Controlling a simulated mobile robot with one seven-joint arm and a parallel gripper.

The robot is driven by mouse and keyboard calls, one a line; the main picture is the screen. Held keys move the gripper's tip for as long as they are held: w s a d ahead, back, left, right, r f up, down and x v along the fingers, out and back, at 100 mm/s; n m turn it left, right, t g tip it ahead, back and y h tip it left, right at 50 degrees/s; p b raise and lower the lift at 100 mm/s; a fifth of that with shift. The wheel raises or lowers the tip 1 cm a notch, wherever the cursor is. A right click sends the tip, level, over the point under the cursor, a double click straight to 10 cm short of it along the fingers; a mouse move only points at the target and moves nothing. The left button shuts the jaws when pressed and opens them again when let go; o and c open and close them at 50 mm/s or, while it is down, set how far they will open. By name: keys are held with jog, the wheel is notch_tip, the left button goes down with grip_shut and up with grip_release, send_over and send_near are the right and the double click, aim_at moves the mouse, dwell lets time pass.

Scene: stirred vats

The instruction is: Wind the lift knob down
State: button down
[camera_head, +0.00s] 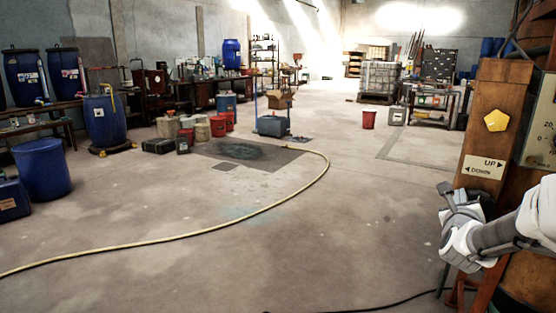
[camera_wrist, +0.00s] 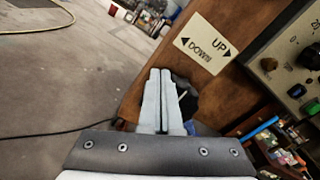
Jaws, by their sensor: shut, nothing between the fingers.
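A dark round knob (camera_wrist: 188,97), which looks like the lift knob, sits on the wooden post below the UP/DOWN sign (camera_wrist: 203,43). My gripper (camera_wrist: 161,76) is shut and empty, its fingers hiding the left part of the knob in the wrist view. I cannot tell whether the fingertips touch it. In the head view my gripper (camera_head: 455,207) is at the lower right, below the sign (camera_head: 485,167), and covers much of the knob area. On the sign, UP points right and DOWN points left.
A yellow hose (camera_head: 240,216) and a dark cable lie on the floor. Open floor lies to the left.

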jog(key=v, duration=0.6)
jog(key=shift+r, duration=0.2)
jog(key=shift+w+a, duration=0.1)
jog(key=shift+a, duration=0.05)
